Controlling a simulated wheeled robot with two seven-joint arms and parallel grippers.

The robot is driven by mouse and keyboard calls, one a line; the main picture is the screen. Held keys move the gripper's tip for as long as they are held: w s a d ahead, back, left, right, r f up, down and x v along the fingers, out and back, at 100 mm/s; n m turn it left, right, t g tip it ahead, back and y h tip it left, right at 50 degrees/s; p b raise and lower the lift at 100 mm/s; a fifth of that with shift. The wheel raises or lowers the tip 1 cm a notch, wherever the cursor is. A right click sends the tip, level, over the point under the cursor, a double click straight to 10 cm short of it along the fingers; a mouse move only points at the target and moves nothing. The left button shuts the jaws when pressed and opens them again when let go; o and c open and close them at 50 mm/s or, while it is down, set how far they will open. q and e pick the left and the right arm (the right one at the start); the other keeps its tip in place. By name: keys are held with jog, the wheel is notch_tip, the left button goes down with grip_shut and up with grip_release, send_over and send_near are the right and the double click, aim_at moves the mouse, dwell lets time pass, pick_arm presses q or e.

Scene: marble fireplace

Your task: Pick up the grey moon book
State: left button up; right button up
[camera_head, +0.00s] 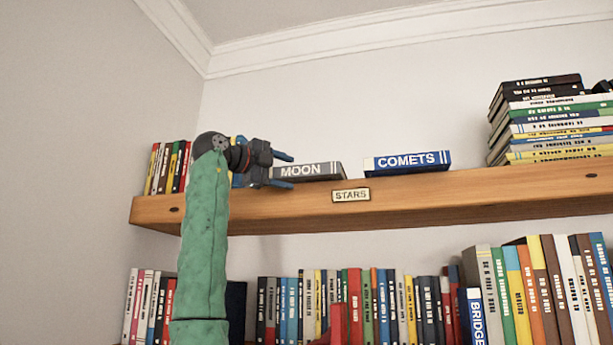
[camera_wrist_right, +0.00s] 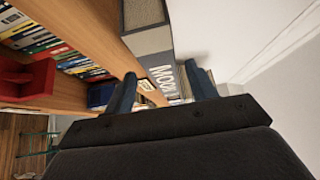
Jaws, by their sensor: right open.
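The grey moon book (camera_head: 310,171) lies flat on the wooden shelf, its spine with white "MOON" lettering facing out. My right gripper (camera_head: 287,171) is open at the book's left end. In the head view one finger is above the other there, and the lower one overlaps the spine's left part. In the right wrist view the book (camera_wrist_right: 150,42) runs away from between the two open fingers (camera_wrist_right: 161,72). I cannot tell whether either finger touches it. My left gripper is not in view.
The blue "COMETS" book (camera_head: 408,161) lies right of the moon book, with a gap between. A "STARS" label (camera_head: 351,195) is on the shelf edge (camera_head: 450,201). Upright books (camera_head: 166,168) stand at the left, and a tall stack (camera_head: 550,118) at the right. Wall is behind.

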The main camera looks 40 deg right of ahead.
aim_at(290, 171)
jog(key=d+p, duration=0.2)
jog(key=d, duration=0.1)
jog(key=shift+w+d+r, duration=0.1)
jog(key=shift+d+r, duration=0.1)
jog(key=shift+d, duration=0.1)
jog(key=shift+w+f, duration=0.1)
jog(key=shift+s+a, duration=0.15)
jog(key=shift+s, duration=0.05)
jog(key=shift+c, duration=0.7)
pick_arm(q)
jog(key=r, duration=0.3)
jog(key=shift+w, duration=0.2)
pick_arm(e)
grip_shut()
